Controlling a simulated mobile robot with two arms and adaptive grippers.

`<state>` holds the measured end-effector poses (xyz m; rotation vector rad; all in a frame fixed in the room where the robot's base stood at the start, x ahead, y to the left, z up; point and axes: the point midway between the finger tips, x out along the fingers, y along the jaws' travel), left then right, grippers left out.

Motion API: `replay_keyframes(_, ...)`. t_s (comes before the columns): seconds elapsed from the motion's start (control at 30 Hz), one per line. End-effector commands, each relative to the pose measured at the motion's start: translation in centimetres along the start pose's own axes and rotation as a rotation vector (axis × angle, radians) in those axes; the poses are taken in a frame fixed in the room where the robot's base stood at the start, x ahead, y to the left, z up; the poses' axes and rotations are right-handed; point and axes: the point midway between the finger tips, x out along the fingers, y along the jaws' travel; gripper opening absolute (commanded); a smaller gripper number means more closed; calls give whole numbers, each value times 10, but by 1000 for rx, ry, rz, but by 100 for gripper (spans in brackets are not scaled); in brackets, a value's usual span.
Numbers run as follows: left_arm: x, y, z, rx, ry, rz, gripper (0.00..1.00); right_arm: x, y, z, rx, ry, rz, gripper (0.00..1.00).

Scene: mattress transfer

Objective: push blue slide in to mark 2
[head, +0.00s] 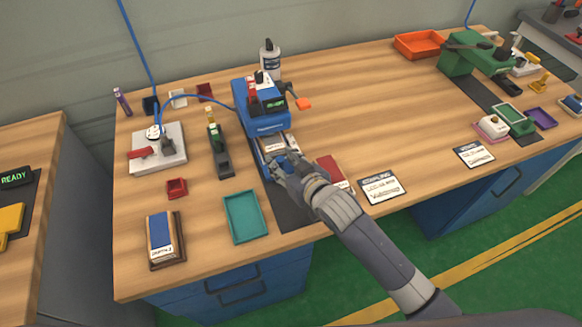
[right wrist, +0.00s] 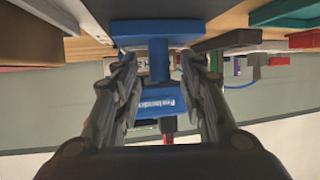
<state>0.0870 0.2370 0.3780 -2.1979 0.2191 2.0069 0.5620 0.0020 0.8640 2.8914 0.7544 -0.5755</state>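The blue machine (head: 258,108) stands at the left-middle of the wooden table. Its slide (head: 268,146) sticks out at the front, with a pale label on top. My right gripper (head: 283,163) is at the front end of the slide and covers much of it. In the right wrist view a blue post (right wrist: 159,62) with a wide blue plate (right wrist: 157,32) lies between the fingers of my right gripper (right wrist: 157,70). The fingers stand apart, with a gap on each side of the post. Mark 2 cannot be made out. My left gripper is not in view.
A dark mat (head: 292,214) lies under the machine's front. A teal tray (head: 246,216), a brown block with a blue strip (head: 160,238) and a black stapler-like tool (head: 220,150) are to the left. A red block (head: 331,170) and a card (head: 382,187) are close to my right arm.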

Motion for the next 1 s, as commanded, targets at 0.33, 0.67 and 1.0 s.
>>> replay_keyframes(0.33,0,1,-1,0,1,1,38,-50,0,1,0,0,0,38)
replay_keyframes(0.67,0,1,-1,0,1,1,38,-102,0,1,0,-1,0,38)
replay_keyframes(1.0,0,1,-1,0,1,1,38,-117,0,0,0,-1,0,38)
